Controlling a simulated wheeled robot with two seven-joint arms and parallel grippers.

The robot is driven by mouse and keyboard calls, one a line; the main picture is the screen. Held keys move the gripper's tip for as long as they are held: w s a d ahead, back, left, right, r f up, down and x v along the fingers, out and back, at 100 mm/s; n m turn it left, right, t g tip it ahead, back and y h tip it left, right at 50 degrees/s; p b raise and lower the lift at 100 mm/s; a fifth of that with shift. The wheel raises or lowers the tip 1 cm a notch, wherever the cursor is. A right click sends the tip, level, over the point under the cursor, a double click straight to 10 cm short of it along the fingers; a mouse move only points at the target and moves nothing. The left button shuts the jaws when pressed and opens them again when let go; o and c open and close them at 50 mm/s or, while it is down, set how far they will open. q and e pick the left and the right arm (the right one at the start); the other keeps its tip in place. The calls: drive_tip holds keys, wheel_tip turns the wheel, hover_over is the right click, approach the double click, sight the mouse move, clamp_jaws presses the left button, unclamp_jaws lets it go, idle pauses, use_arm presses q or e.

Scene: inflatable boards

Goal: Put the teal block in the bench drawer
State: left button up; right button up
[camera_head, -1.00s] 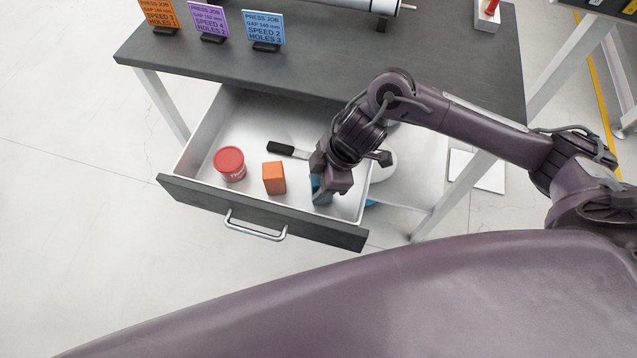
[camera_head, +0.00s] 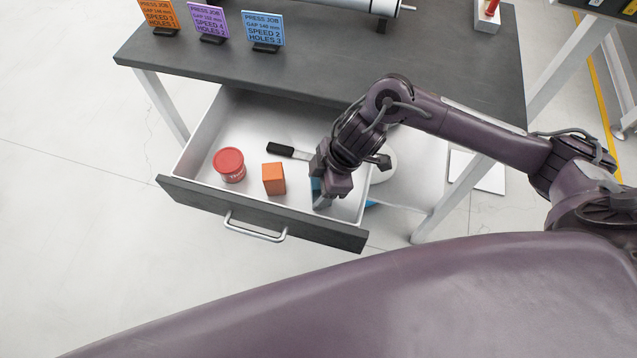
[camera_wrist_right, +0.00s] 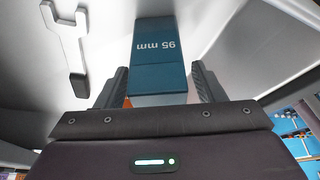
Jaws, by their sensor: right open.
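The teal block (camera_head: 316,186) is inside the open bench drawer (camera_head: 205,140), near its right front part. Most of it is hidden by my right gripper (camera_head: 322,201) in the head view. In the right wrist view the teal block (camera_wrist_right: 158,62), marked "95 mm", lies between the two fingers of my right gripper (camera_wrist_right: 160,86). The fingers are open, with a visible gap on each side of the block. My left gripper is not in view.
The drawer also holds a red-lidded tub (camera_head: 229,163), an orange block (camera_head: 274,178) and a black-handled tool (camera_head: 281,149). The drawer front has a metal handle (camera_head: 256,232). The bench top (camera_head: 330,75) overhangs the drawer's back and carries several signs.

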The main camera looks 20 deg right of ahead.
drive_tip(key=p+v, duration=0.1)
drive_tip(key=v, duration=1.1)
drive_tip(key=shift+s, duration=0.1)
